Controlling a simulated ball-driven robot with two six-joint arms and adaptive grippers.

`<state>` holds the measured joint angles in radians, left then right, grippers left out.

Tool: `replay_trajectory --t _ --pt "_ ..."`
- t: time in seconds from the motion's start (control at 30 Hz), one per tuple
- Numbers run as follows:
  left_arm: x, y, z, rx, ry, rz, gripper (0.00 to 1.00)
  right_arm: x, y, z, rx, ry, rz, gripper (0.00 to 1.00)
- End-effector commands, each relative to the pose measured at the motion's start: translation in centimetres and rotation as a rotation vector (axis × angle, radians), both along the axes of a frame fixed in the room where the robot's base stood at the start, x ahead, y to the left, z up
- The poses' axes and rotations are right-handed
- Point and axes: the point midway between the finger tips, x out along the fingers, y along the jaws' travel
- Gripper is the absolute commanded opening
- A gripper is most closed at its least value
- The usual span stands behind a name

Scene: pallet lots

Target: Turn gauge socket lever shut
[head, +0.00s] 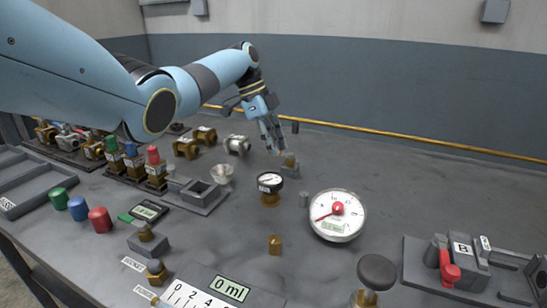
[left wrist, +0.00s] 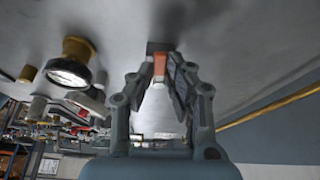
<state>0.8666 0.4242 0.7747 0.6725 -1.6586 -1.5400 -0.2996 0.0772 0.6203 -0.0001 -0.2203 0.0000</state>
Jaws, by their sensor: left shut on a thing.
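I cannot tell whether this piece is the socket's lever. A red lever (head: 450,268) on the fixture marked B (head: 462,248) is far right. My right gripper is out of view.
A dark round-topped part (head: 377,272) is at the front. Brass fittings and coloured caps crowd the left. The bench behind right is clear.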

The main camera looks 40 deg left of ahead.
Motion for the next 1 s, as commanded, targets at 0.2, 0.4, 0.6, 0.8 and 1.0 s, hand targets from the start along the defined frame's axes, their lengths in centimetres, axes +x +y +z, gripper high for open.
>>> replay_trajectory --t 0.2,0.4,0.6,0.8,1.0 --pt "0.32 0.09 -0.11 0.002 -0.002 -0.058 0.0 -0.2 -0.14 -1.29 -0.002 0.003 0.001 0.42" --pt "0.36 0.1 0.05 0.001 -0.001 -0.074 0.0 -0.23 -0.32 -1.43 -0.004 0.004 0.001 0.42" --pt "0.37 0.09 0.1 0.002 -0.002 -0.075 0.0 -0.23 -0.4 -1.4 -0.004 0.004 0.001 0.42" --pt "0.37 0.08 0.09 0.002 -0.002 -0.074 0.25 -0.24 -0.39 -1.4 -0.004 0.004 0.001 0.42" --pt "0.33 0.07 0.04 0.001 -0.001 -0.074 0.36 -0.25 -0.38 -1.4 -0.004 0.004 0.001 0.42"
